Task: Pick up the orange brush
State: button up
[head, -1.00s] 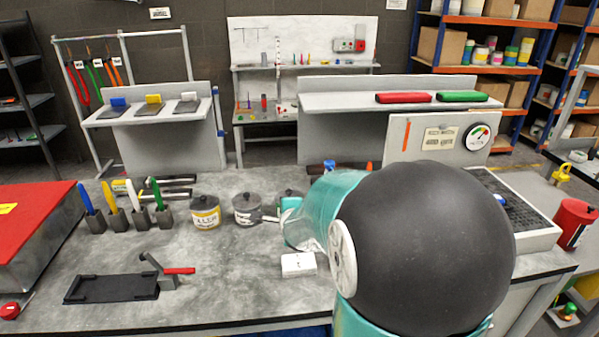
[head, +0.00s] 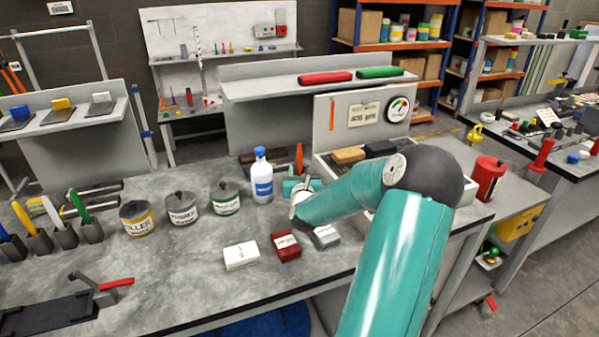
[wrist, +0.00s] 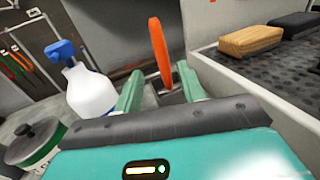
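The orange brush (wrist: 159,50) stands upright in the wrist view, ahead of my gripper and in line with the gap between its fingers. A dark holder seems to be at its base, partly hidden by my gripper. In the head view, the top of the orange brush (head: 299,157) shows just behind my gripper (head: 297,188), near the bench's back edge. My gripper (wrist: 160,86) is open, with green fingers apart and nothing visibly held. I cannot tell whether a finger touches the brush or its holder.
A white bottle with a blue top (head: 262,177) stands just left of my gripper. Lidded cans (head: 183,208) stand further left. A tray with a tan block (head: 348,155) is to the right.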

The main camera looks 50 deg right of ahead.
aim_at(300, 160)
jog(key=x, duration=0.8)
jog(key=shift+d, duration=0.1)
jog(key=shift+c, duration=0.4)
grip_shut()
